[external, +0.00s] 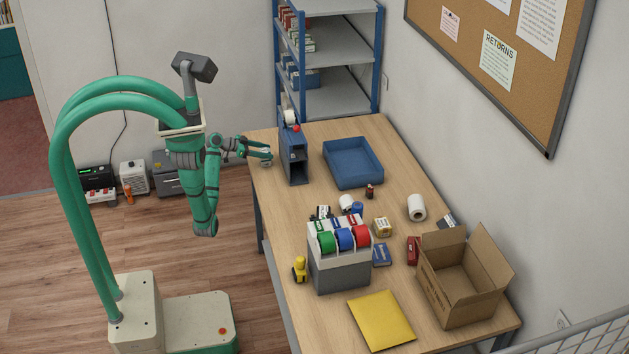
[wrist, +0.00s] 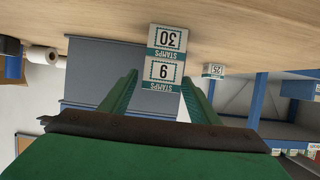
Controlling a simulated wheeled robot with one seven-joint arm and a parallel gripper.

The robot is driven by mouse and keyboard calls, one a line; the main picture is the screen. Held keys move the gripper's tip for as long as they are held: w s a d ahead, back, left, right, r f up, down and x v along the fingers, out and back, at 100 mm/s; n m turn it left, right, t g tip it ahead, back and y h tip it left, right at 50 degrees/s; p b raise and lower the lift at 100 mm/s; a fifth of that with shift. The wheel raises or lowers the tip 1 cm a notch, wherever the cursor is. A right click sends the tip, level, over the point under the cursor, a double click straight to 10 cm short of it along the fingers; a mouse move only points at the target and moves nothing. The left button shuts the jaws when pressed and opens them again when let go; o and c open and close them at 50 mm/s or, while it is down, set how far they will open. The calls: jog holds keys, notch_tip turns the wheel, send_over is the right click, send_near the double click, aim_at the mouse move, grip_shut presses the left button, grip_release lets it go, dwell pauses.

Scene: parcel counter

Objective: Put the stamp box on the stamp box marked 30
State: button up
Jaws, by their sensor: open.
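The wrist view is upside down, with the tabletop at its top. The stamp box marked 30 (wrist: 167,37) is against the tabletop there. Another stamp box (wrist: 163,73), with a single digit that reads 6 or 9, sits directly against it on the side away from the table, roughly lined up. My gripper (wrist: 160,92) is open, with one green finger on each side of this second box; I cannot tell whether they touch it. In the external view my gripper (external: 268,157) is at the table's left edge, beside the blue organiser. The stamp boxes are not clear there.
A stamp box marked 25 (wrist: 213,71) stands off to the right in the wrist view. The blue organiser (external: 293,157) stands close to my gripper, and a blue tray (external: 353,184) lies beyond it. A tape dispenser (external: 340,270) and a cardboard box (external: 463,290) occupy the front.

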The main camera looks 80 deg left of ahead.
jog(key=v, duration=1.2)
jog(key=shift+r, duration=0.15)
